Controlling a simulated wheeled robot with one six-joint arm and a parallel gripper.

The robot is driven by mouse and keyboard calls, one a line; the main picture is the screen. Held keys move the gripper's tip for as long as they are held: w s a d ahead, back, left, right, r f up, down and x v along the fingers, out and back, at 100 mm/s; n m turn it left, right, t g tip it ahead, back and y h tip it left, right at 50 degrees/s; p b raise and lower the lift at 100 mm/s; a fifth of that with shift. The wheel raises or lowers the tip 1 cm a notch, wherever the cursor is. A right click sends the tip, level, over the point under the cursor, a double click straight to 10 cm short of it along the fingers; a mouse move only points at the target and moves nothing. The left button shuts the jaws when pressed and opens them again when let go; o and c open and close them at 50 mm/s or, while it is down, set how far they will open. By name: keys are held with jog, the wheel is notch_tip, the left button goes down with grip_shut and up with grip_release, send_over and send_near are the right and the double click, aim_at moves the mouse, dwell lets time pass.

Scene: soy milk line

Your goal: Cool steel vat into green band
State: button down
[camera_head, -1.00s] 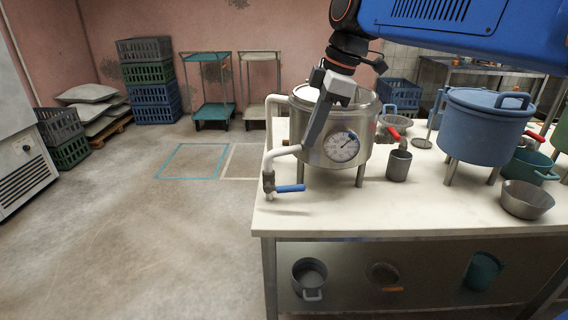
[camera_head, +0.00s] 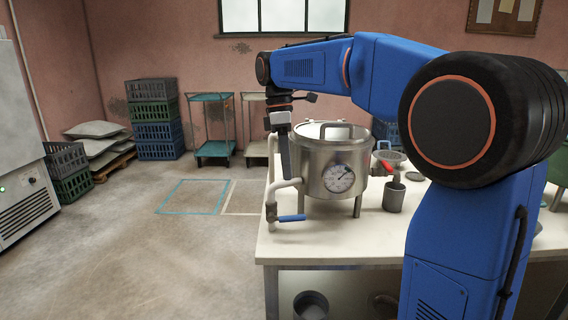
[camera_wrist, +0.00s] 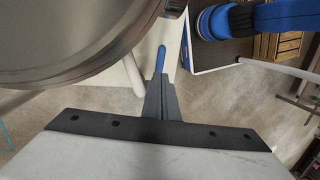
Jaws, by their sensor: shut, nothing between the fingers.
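At the vat's left a pale pipe runs down to a valve with a blue lever (camera_head: 291,218) that points right. The lever also shows in the wrist view (camera_wrist: 161,58), beyond my fingers. My gripper (camera_head: 284,177) points down at the vat's left side, above the valve, shut and empty. I cannot tell if it touches the pipe.
A red-handled tap (camera_head: 389,167) is on the vat's right, above a grey cup (camera_head: 393,197). The white table (camera_head: 330,243) has clear room in front of the vat. My arm covers the table's right side. Stacked crates (camera_head: 155,118) and trolleys (camera_head: 213,130) stand behind.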

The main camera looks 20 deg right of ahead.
aim_at(287, 218)
jog(key=x, duration=0.9)
jog(key=shift+f, duration=0.4)
jog(key=shift+d, duration=0.1)
